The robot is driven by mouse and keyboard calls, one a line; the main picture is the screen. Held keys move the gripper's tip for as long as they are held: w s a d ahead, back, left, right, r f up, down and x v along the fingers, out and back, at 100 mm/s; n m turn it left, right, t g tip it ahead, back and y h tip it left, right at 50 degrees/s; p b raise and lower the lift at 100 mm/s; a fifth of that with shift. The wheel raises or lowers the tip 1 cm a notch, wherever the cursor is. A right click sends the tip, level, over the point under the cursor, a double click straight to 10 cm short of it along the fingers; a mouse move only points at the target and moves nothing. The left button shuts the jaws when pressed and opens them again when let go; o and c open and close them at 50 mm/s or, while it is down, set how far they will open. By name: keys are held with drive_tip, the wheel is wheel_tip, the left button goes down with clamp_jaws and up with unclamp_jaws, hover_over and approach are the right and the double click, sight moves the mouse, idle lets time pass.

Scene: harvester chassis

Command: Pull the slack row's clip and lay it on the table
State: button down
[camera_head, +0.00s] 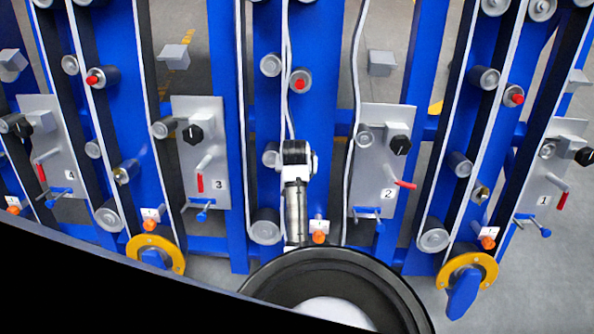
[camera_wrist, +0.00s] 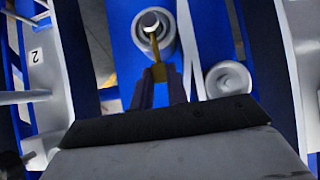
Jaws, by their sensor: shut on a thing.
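My gripper (camera_wrist: 159,74) shows in the wrist view with its two dark fingers close together, shut on a brass-coloured clip (camera_wrist: 154,48). The clip reaches up to the pale round end of a grey roller (camera_wrist: 163,30) and appears to be still at it. In the head view my arm rises at the middle, between the plates marked 3 and 2; it hides the fingertips and the clip. A pale belt (camera_head: 350,110) beside plate 2 bends rather than running straight. The red lever (camera_head: 405,184) on plate 2 points sideways.
Plate 3 (camera_head: 205,140), plate 2 (camera_head: 372,190), plate 4 (camera_head: 60,150) and plate 1 (camera_head: 560,160) carry black knobs and levers. Blue posts and several rollers crowd both sides of my arm. Yellow rings (camera_head: 155,243) (camera_head: 490,265) stand low. I cannot make out a table surface.

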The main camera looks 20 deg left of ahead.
drive_tip(key=shift+w+a+r+p, duration=0.1)
drive_tip(key=shift+w+r+p, duration=0.3)
drive_tip(key=shift+r+p, duration=0.3)
drive_tip(key=shift+w+a+r+p, duration=0.1)
drive_tip(key=shift+w+r+p, duration=0.35)
drive_tip(key=shift+r, duration=0.3)
